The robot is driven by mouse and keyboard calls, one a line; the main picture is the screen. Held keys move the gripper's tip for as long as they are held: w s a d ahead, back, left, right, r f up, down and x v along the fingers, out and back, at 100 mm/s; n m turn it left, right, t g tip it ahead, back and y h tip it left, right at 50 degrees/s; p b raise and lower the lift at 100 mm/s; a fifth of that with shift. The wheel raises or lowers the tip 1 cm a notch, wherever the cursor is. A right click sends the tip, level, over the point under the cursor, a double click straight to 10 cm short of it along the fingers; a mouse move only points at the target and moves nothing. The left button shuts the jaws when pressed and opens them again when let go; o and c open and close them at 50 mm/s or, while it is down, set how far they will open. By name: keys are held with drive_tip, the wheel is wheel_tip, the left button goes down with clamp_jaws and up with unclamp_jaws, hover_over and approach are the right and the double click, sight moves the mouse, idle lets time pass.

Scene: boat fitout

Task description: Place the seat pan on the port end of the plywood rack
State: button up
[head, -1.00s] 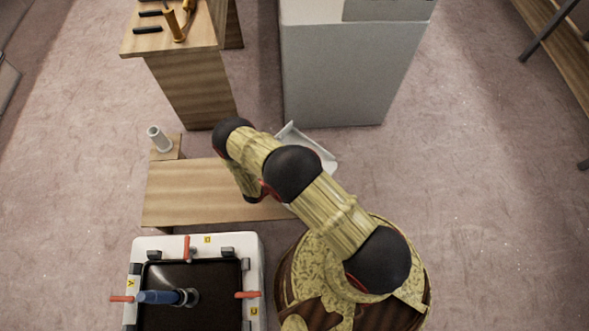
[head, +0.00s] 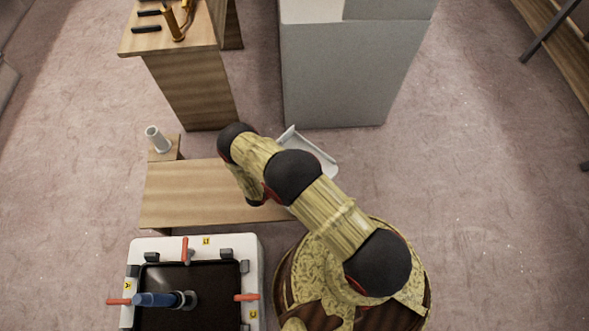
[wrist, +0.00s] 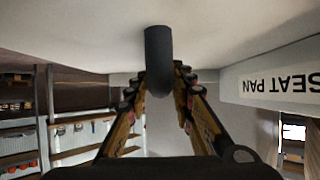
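The seat pan (head: 315,155) is a white tray-like piece. In the head view it shows beyond my arm, near the grey box, partly hidden by the arm. In the wrist view its pale surface (wrist: 80,30) fills the top, with an upside-down "SEAT PAN" label (wrist: 280,85) at right. A dark rounded peg (wrist: 158,55) on it sits between the fingertips of my gripper (wrist: 167,85), which look closed around it. The plywood rack (head: 195,190) is a low wooden bench left of my arm. My arm covers its right end.
A white-framed dark hatch with orange levers (head: 250,265) stands in front of the rack. A grey cylinder (head: 155,138) stands on a small wooden block behind it. A wooden bench with tools (head: 185,90) and a large grey box (head: 335,75) stand behind.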

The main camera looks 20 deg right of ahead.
drive_tip(key=shift+o, duration=0.9)
